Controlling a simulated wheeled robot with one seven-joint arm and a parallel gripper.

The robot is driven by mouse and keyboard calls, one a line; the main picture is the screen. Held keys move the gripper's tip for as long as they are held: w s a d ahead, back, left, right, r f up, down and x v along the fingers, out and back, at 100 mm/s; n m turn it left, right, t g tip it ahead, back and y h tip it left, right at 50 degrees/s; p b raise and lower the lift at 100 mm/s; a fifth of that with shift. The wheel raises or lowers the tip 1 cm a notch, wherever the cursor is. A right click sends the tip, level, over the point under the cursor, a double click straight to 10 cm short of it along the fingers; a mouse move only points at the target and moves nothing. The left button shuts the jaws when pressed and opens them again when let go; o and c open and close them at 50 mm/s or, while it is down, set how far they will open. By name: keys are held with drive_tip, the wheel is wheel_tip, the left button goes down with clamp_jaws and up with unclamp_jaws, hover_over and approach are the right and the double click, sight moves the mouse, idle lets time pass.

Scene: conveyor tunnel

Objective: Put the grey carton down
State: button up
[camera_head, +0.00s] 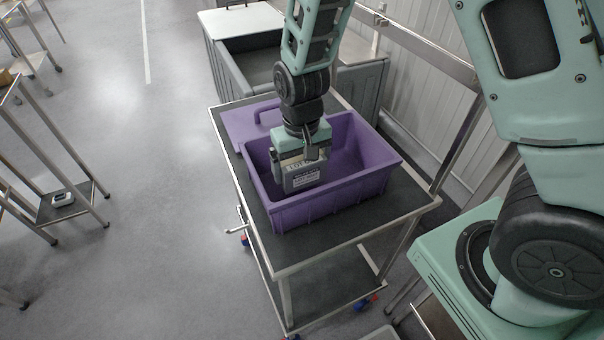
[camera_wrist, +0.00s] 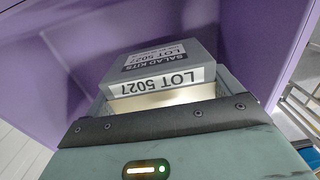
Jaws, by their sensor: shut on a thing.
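The grey carton (camera_head: 300,176) has white labels; in the wrist view the carton (camera_wrist: 155,62) reads "SALAD KITS LOT 5027". My gripper (camera_head: 302,157) is shut on it, pointing down, and in the wrist view my gripper (camera_wrist: 165,100) holds its labelled end. The carton is inside the opening of a purple tote (camera_head: 330,205) on a cart. I cannot tell whether the carton's underside touches the tote floor, as the tote's front wall and the carton hide it.
The tote stands on the dark top of a metal-framed cart (camera_head: 345,231). A purple lid or panel (camera_head: 240,124) lies behind it. A large grey bin (camera_head: 228,75) stands beyond the cart, and a wall with a rail runs along the right.

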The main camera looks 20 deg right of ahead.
sight(301, 177)
drive_tip(key=shift+f, duration=1.8)
drive_tip(key=shift+f, duration=0.2)
drive_tip(key=o, duration=1.1)
wheel_tip(301, 177, up, 12)
drive_tip(key=shift+r+b, duration=0.1)
drive_tip(key=shift+b, duration=0.2)
drive_tip(key=s+a+r+n, duration=0.3)
drive_tip(key=s+n, duration=0.1)
drive_tip(key=s, duration=0.6)
drive_tip(key=s+a+r+n, duration=0.3)
drive_tip(key=s, duration=0.7)
drive_tip(key=shift+a+r+n+y, duration=0.15)
drive_tip(key=shift+r+n+y, duration=0.15)
drive_tip(key=shift+r+n, duration=0.1)
